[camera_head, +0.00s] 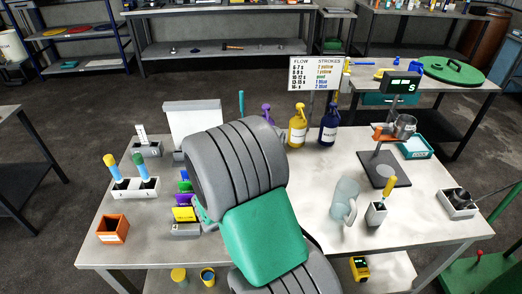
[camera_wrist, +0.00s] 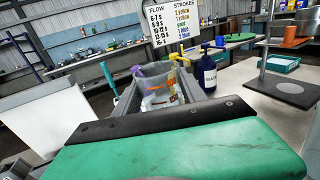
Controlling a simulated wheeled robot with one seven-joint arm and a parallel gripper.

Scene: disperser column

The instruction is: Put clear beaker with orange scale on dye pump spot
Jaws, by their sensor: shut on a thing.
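The clear beaker with the orange scale (camera_wrist: 160,98) shows in the wrist view, between the grey fingers of my gripper (camera_wrist: 166,84). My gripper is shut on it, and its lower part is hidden. Just beyond it stand the dye pumps: a purple one (camera_head: 267,114), a yellow one (camera_head: 297,126) and a dark blue one (camera_head: 328,126). The blue pump also shows right of my gripper in the wrist view (camera_wrist: 208,74). In the head view my arm hides my gripper and the beaker. The pump spot itself cannot be made out.
An orange box (camera_head: 113,229) and racks are at left.

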